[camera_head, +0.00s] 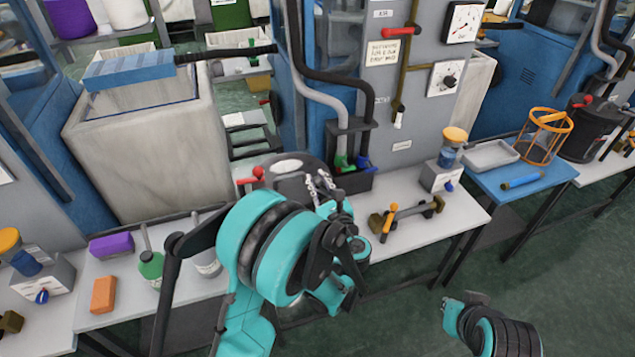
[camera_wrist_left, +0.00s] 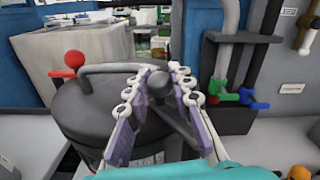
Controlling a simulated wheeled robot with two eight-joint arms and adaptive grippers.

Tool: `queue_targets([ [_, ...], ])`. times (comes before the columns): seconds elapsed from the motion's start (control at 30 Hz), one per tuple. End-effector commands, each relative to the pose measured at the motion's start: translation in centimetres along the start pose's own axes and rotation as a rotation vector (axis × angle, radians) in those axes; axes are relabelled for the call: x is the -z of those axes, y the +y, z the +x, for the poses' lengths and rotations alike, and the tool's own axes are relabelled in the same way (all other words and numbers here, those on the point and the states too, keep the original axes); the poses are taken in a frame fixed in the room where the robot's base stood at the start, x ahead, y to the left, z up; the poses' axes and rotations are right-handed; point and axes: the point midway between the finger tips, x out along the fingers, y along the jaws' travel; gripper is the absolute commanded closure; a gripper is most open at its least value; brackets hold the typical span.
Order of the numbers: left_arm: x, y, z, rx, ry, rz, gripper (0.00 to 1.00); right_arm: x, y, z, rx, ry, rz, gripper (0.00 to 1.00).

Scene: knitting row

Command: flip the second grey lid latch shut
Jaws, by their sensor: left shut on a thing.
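The dark round pot (camera_wrist_left: 95,115) with its lid fills the left and middle of the left wrist view; in the head view part of its dark top (camera_head: 290,170) shows behind my left arm. A grey latch (camera_wrist_left: 160,84) with a rounded end stands at the lid's right side. My left gripper (camera_wrist_left: 160,90) has its pale, linked fingers on either side of this latch and is shut on it. In the head view the left gripper (camera_head: 322,188) is over the pot's right edge. The right arm's fingers do not show.
A black holder (camera_wrist_left: 235,90) with green and blue valve handles stands close right of the pot. A large grey bin (camera_head: 150,150) is behind left. A dark fitting with an orange handle (camera_head: 389,223) lies right.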

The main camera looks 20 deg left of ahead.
Motion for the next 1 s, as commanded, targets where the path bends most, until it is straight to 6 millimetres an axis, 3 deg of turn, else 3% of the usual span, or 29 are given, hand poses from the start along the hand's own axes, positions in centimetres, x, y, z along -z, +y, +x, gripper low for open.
queue_targets([
  [0.03, 0.0, -0.1, 0.0, 0.001, 0.0, 0.0, 0.76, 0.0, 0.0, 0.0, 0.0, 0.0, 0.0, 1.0],
  [0.1, 0.0, -0.1, 0.0, 0.001, 0.0, 0.0, 0.57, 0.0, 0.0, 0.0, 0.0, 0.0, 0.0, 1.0],
  [0.13, 0.0, -0.1, 0.0, 0.001, 0.0, 0.0, 0.56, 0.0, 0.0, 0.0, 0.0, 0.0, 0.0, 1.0],
  [0.5, 0.0, -0.1, -0.6, 0.002, 0.0, 0.0, 0.56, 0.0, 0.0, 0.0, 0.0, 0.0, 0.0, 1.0],
  [1.0, 0.1, -0.2, -10.3, 0.004, 0.001, 0.0, 0.56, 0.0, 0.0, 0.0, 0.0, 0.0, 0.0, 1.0],
])
